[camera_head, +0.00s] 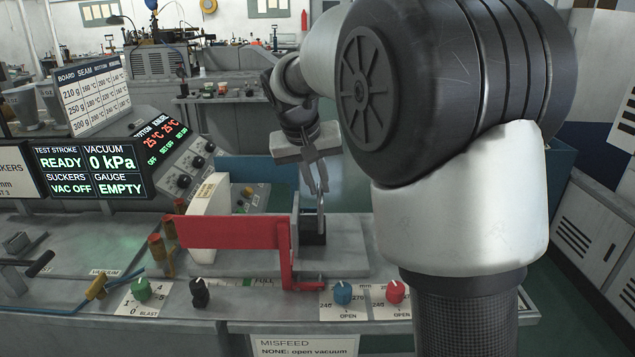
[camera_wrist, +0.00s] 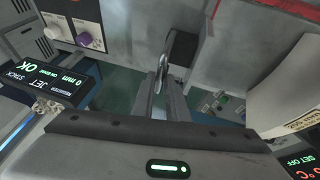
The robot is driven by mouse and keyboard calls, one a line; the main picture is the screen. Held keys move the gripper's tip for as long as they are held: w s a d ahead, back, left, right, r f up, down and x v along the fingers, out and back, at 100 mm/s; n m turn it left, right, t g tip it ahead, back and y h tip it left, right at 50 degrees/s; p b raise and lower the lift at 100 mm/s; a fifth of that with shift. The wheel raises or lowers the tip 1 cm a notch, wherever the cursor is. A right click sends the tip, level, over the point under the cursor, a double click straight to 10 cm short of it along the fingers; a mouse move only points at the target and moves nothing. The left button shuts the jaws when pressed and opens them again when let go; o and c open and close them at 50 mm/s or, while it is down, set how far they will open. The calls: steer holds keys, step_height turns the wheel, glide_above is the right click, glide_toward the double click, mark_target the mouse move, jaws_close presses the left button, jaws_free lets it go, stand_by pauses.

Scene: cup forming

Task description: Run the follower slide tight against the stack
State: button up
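My gripper (camera_head: 321,190) points down over the feed bed behind the red guard bar (camera_head: 228,232). Whether the fingers touch or hold the upright is unclear. A white curved piece (camera_head: 206,212) stands left of it, behind the bar. The stack itself cannot be made out, and the bar hides part of the bed.
The red bar has an upright leg at its right end. Blue and red knobs (camera_head: 343,292) (camera_head: 395,291) sit on the front panel. A status display (camera_head: 92,168) reads READY and gauge EMPTY.

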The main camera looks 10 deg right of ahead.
jaws_close()
steer(key=shift+a, duration=0.1)
steer(key=w+a+p, duration=0.1)
steer(key=a+p, duration=0.1)
steer(key=a, duration=0.7)
steer(key=w+a+p, duration=0.2)
steer(key=a+p, duration=0.1)
steer(key=a, duration=0.5)
steer(key=shift+w+a, duration=0.25)
steer(key=shift+a, duration=0.1)
steer(key=shift+r, duration=0.1)
steer(key=o, duration=0.5)
jaws_free()
steer(key=p+v, duration=0.1)
steer(key=v, duration=1.6)
steer(key=shift+s+r+p, duration=0.15)
steer(key=shift+p, duration=0.25)
